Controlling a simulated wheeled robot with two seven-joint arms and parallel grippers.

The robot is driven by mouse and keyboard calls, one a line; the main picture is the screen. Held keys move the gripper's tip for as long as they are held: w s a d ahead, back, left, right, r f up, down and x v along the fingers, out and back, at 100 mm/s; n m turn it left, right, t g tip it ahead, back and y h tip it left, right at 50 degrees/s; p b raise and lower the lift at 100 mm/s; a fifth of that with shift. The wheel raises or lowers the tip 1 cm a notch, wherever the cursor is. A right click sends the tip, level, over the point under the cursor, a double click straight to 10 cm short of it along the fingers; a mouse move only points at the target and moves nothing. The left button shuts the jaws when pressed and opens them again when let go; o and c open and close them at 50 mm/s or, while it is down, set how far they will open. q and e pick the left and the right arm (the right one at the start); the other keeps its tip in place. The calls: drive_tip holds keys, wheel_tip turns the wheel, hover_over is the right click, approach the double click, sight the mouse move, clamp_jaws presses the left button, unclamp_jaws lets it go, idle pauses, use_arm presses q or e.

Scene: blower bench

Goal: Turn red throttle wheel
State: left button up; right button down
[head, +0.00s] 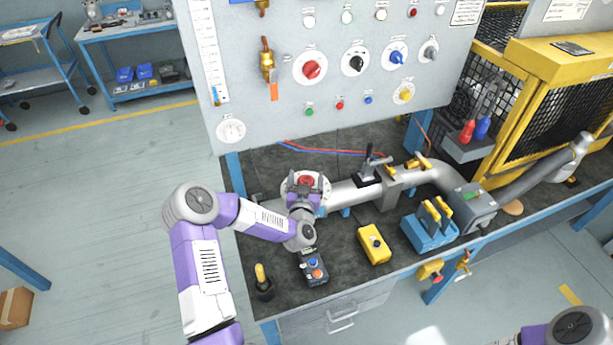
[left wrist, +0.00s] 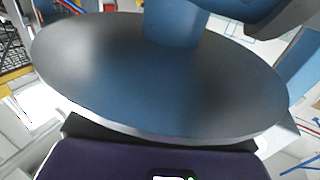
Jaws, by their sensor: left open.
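A red wheel (head: 306,180) with a pale round flange around it sits at the left end of the grey pipe on the bench. My left gripper (head: 308,186) is at this wheel, in front of it, and partly hides it. The gripper is open; whether its fingers touch the wheel cannot be told. In the left wrist view a large dark grey-blue disc (left wrist: 150,75) fills the middle, very close, with a blue post above it; no red shows on it. My right gripper is out of view; only part of my right arm shows at the bottom right.
A grey panel with knobs, including a red one (head: 311,69), stands behind. A button box (head: 313,267), a yellow box (head: 374,245) and a blue block (head: 428,231) sit in front of the pipe (head: 345,192). A yellow-handled tool (head: 263,282) stands at the front left.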

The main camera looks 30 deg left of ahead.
use_arm(q)
drive_tip(key=shift+w+a, duration=0.3)
drive_tip(key=shift+w, duration=0.35)
drive_tip(key=c, duration=1)
drive_tip(key=shift+o, duration=0.2)
drive_tip(key=shift+y, duration=0.3)
